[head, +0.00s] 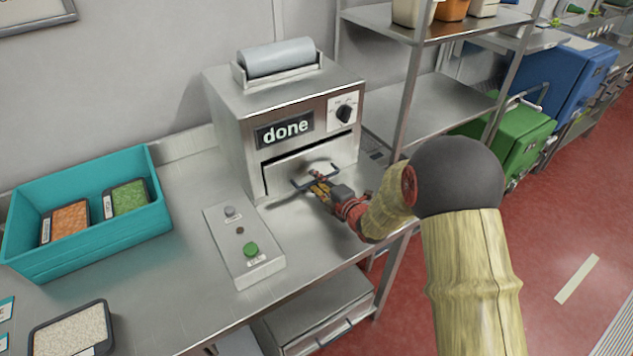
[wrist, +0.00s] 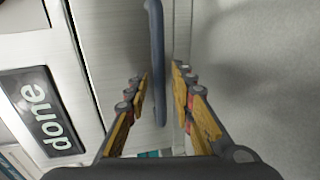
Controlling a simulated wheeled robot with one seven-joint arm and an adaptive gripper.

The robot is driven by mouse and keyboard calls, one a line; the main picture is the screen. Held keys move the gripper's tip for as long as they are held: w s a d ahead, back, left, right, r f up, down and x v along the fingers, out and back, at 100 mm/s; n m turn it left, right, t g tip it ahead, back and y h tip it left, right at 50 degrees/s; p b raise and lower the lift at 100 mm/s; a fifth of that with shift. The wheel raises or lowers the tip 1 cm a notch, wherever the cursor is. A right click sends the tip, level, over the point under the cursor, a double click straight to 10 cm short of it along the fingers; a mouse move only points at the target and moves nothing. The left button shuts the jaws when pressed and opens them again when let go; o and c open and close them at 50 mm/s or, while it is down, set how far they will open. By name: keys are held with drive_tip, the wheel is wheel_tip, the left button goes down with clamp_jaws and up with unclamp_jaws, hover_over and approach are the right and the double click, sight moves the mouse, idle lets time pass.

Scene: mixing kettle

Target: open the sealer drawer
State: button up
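The sealer (head: 285,110) is a steel box on the counter with a "done" display (head: 285,129), which also shows in the wrist view (wrist: 42,110). Its drawer front (head: 290,170) is low on the box and looks flush or nearly so; a dark line runs along its top edge. A blue-grey bar handle (head: 299,184) sticks out from it. My gripper (head: 318,184) is at the handle. In the wrist view the handle (wrist: 157,60) lies between my two fingers (wrist: 160,76), with small gaps on both sides. The fingers look open around it.
A button box (head: 243,240) with a green button sits on the counter in front of the sealer. A teal crate (head: 90,245) with food trays stands left, and a tray of white grains (head: 72,332) lies nearer. A steel shelf rack (head: 405,100) stands close right of the sealer.

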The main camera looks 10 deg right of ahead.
drive_tip(key=shift+c, duration=1.2)
clamp_jaws()
